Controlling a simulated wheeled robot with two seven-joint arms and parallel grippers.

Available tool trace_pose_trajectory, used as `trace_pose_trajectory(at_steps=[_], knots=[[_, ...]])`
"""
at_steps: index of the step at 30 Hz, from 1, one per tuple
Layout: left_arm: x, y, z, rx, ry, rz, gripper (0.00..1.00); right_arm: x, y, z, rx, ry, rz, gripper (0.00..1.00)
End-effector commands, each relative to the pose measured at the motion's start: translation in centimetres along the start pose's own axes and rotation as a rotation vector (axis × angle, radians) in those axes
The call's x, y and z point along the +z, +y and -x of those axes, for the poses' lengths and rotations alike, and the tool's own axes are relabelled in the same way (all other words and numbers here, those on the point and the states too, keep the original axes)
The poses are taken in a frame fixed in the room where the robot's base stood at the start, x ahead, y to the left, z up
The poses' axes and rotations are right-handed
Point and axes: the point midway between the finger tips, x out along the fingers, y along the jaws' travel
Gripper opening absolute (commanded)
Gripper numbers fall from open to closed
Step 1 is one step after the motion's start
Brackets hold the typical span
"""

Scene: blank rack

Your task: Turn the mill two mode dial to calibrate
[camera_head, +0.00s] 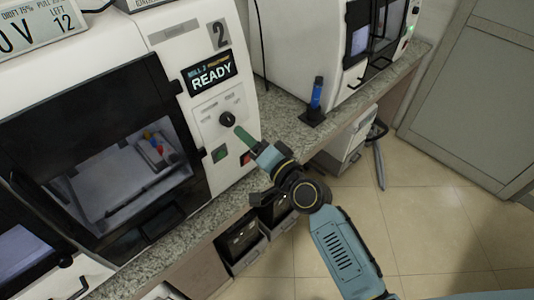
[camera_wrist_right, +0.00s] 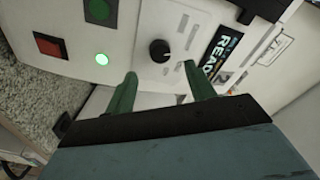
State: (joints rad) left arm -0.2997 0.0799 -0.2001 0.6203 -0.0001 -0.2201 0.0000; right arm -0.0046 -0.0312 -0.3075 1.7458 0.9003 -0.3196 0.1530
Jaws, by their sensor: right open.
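Mill two (camera_head: 185,28) is the white machine marked 2, with a screen (camera_head: 212,74) reading READY. Its black round mode dial (camera_head: 227,119) sits on a pale panel below the screen; the labels around it are too small to read. The dial also shows in the right wrist view (camera_wrist_right: 159,50), ahead of and between the fingertips. My right gripper (camera_head: 240,132) has green fingers and is just below and right of the dial. In the right wrist view its fingers (camera_wrist_right: 158,78) are apart, empty, and not around the dial. My left gripper is not in view.
A green button (camera_head: 221,154) and a red button (camera_head: 246,158) are below the dial, close to my right gripper. A blue handheld tool (camera_head: 316,93) stands on the granite counter (camera_head: 290,112) to the right. Another white machine (camera_head: 310,40) is beyond it.

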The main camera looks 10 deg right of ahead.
Motion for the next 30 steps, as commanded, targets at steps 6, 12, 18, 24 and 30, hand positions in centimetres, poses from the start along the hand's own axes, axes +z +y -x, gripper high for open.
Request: trace_pose_trajectory(at_steps=[6, 12, 18, 24, 30], knots=[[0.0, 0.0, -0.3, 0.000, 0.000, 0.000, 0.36, 0.1, 0.1, 4.2, 0.001, -0.001, 0.001, 0.55], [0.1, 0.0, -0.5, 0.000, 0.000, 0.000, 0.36, 0.0, 0.1, 6.2, 0.001, 0.001, 0.001, 0.55], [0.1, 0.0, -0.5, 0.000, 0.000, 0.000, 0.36, 0.0, 0.0, 6.5, 0.000, 0.001, -0.001, 0.55], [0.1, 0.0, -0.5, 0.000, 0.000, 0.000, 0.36, 0.0, 0.0, 6.5, 0.000, 0.001, 0.000, 0.55], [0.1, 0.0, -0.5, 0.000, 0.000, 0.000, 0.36, 0.0, 0.1, 6.5, 0.002, 0.000, 0.000, 0.55]])
